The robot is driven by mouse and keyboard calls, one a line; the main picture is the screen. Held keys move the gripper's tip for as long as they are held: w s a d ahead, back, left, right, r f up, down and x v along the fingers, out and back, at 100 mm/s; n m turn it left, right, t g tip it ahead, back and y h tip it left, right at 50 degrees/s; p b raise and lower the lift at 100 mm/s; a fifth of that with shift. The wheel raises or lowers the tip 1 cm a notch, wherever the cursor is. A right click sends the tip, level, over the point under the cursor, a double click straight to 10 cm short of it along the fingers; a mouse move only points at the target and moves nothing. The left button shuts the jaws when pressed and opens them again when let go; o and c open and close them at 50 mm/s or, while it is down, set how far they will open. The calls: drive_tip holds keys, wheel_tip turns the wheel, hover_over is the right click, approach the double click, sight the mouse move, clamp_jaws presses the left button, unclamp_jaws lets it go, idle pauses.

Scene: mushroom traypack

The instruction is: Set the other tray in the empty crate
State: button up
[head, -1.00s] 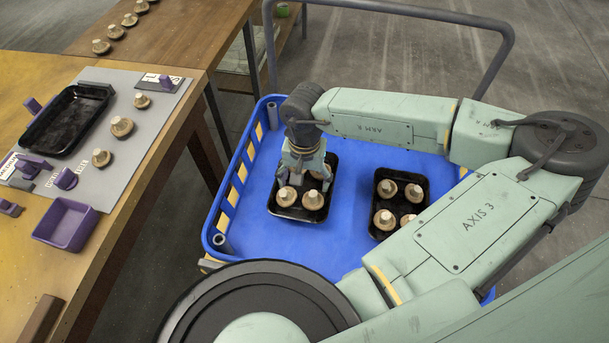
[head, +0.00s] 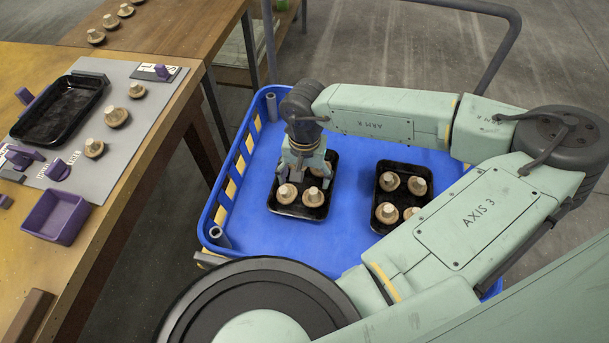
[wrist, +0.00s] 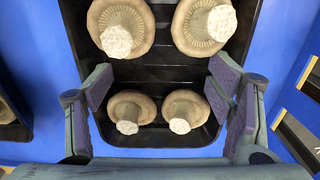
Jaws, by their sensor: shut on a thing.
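A black tray (head: 301,212) with several pale-stemmed mushrooms is inside the blue crate (head: 300,243), left of its middle. My gripper (head: 304,181) points down over it. In the wrist view my gripper (wrist: 162,105) has a finger pad at either side of this tray (wrist: 160,72), shut on it. Whether the tray's underside touches the crate floor cannot be told. A second black tray (head: 402,199) with mushrooms sits in the same crate to the right, a gap apart, partly hidden by my arm. Its edge shows at the left of the wrist view (wrist: 17,131).
A wooden table (head: 100,235) on the left carries an empty black tray (head: 62,112), loose mushrooms and a purple box (head: 56,217). The crate has raised slatted sides and a grey cart handle (head: 430,8) behind. Blue floor is clear in front of the held tray.

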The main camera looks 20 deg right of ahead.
drive_tip(key=o, duration=1.4)
drive_tip(key=shift+c, duration=0.2)
wheel_tip(320, 180, up, 12)
drive_tip(key=shift+r, duration=0.15)
